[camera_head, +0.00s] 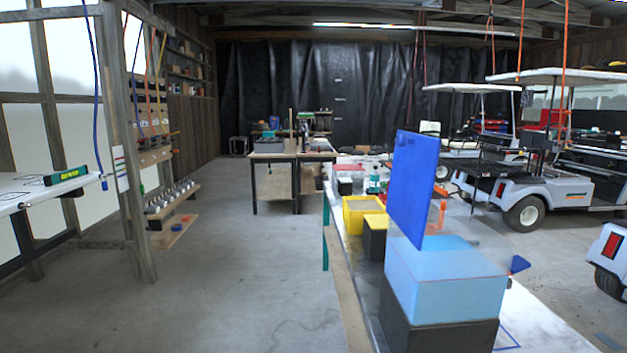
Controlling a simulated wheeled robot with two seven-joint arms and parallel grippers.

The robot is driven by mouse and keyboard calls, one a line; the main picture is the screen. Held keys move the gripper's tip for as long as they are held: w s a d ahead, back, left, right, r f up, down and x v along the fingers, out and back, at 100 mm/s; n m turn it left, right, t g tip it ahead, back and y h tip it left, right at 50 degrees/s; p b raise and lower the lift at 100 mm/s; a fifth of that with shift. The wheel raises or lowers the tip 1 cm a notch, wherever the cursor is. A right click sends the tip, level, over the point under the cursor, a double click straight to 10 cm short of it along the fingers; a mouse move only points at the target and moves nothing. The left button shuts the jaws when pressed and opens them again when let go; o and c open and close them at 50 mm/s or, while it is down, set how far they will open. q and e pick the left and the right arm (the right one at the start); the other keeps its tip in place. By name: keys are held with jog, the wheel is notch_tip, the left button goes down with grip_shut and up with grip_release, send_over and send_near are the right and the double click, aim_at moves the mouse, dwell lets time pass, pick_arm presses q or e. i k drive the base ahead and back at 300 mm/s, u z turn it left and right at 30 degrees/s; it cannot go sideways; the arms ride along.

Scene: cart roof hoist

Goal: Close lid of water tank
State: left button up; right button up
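The water tank (440,285) looks like a translucent light blue box on a black base (430,325), close by on the long workbench at right of centre. A flat dark blue panel, which looks like its lid (410,190), stands nearly upright above the tank's left rear side, so the lid is open. The hinge line is not clearly visible. Neither of my grippers is in view.
The workbench (345,290) carries yellow bins (360,213) and other boxes behind the tank. A small blue piece (518,264) shows at the tank's right. Golf carts (525,190) stand at right. The concrete floor (235,270) left of the bench is clear.

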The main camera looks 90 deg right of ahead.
aim_at(415, 155)
jog(key=z, duration=3.25)
jog(key=i, duration=0.4)
